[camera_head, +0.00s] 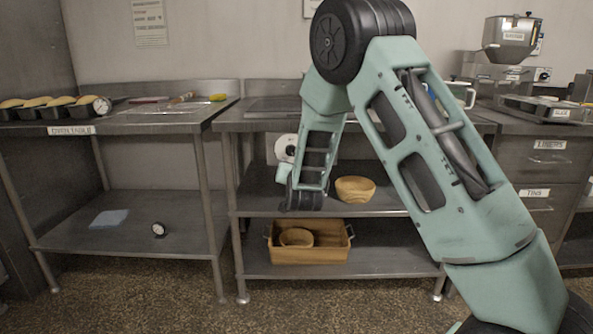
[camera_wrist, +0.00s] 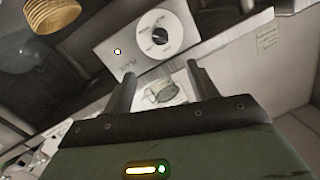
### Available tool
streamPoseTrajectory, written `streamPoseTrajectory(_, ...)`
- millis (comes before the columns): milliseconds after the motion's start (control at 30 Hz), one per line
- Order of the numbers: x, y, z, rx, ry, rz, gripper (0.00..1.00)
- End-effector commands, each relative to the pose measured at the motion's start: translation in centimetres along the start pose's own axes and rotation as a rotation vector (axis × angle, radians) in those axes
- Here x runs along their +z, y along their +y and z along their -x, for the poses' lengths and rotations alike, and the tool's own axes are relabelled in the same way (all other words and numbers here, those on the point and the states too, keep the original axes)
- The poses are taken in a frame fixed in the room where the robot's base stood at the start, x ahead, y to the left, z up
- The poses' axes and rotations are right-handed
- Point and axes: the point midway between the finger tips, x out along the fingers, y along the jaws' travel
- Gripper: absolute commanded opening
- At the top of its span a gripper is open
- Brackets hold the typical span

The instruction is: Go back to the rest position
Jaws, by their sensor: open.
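My gripper (camera_wrist: 160,70) is open in the wrist view, its two dark fingers apart with nothing held between them. Beyond the fingers is a pale panel (camera_wrist: 115,54) with a round white dial (camera_wrist: 160,36). In the head view my arm reaches over the middle steel table and bends down in front of its upper shelf. The gripper end is mostly hidden behind the dark wrist joint there. The panel's dial (camera_head: 287,148) shows just left of my forearm.
A wooden bowl (camera_head: 355,189) sits on the middle shelf, right of my wrist. A wooden crate (camera_head: 308,267) holding another bowl stands below. The left table (camera_head: 150,120) carries loaf tins (camera_head: 58,109). Drawers (camera_head: 548,160) stand right. The foreground floor is clear.

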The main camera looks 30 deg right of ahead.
Motion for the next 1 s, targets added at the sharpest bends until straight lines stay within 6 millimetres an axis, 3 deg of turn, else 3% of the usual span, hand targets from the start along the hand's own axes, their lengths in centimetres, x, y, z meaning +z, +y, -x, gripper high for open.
streamPoseTrajectory(633, 0.0, 0.0, -0.1, 0.0, 0.0, 0.0, 0.58)
streamPoseTrajectory(733, 0.5, -1.1, 0.6, -0.019, -0.041, -0.002, 0.58)
streamPoseTrajectory(867, 2.6, -5.2, 3.8, -0.097, -0.209, 0.004, 0.58)
streamPoseTrajectory(1000, 5.9, -11.0, 11.1, -0.237, -0.485, 0.064, 0.58)
